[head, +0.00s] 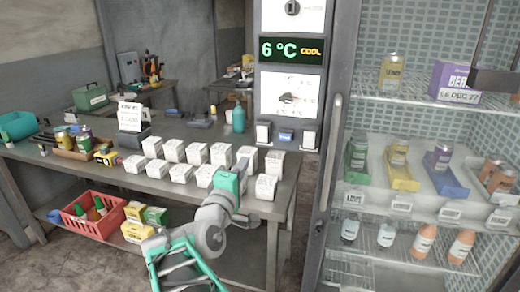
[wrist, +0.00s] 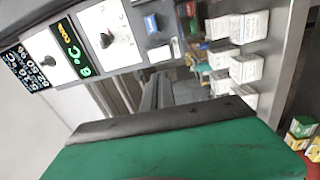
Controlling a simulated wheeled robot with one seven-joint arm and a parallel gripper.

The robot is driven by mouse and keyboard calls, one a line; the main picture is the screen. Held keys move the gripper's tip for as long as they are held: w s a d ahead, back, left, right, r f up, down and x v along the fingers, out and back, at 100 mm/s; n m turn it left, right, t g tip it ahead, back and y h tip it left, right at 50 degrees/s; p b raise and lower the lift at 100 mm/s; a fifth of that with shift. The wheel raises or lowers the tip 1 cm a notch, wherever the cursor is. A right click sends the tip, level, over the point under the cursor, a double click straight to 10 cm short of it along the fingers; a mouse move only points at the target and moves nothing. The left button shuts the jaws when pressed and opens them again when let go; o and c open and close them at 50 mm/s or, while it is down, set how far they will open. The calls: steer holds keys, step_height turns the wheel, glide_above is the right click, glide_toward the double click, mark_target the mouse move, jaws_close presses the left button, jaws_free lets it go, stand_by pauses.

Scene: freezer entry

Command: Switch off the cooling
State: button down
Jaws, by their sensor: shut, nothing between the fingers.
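The control panel (head: 263,80) stands upright beside the fridge. Its display (head: 291,50) reads 6 °C and COOL. Under these are a blue-marked piece (head: 286,136) and two pale pieces. The wrist view shows the panel turned sideways, with the display (wrist: 73,48), upper knob (wrist: 50,61) and lower knob (wrist: 106,40). My gripper (head: 243,165) is shut and empty over the bench boxes, below and left of the panel, apart from it.
Several white boxes (head: 195,152) stand in rows on the bench (head: 120,178) around my gripper. A teal bottle (head: 239,118) stands behind them. The glass-fronted fridge (head: 337,120) holds cans and bottles at right. A red crate (head: 92,228) sits on the lower shelf.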

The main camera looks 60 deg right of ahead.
mark_target(263, 131)
steer(key=shift+s+d+r, duration=0.15)
steer(key=shift+s+r, duration=0.2)
steer(key=shift+r, duration=0.05)
steer(key=d+p, duration=0.1)
steer(key=d, duration=0.3)
steer(key=w+d+r+p, duration=0.1)
steer(key=d+p, duration=0.1)
steer(key=d, duration=0.2)
steer(key=w+d+p, duration=0.1)
steer(key=d, duration=0.3)
steer(key=shift+d+r+p, duration=0.3)
steer(key=shift+d+r, duration=0.05)
steer(key=shift+w+d, duration=0.15)
steer(key=shift+d, duration=0.35)
steer(key=shift+d+r+p, duration=0.15)
steer(key=shift+r+p, duration=0.25)
steer(key=shift+p, duration=0.45)
steer(key=shift+f, duration=0.3)
steer(key=s+a+r+b, duration=0.2)
steer(key=a+b, duration=0.1)
steer(key=a, duration=1)
steer(key=shift+a+b, duration=0.3)
steer(key=shift+a, duration=0.1)
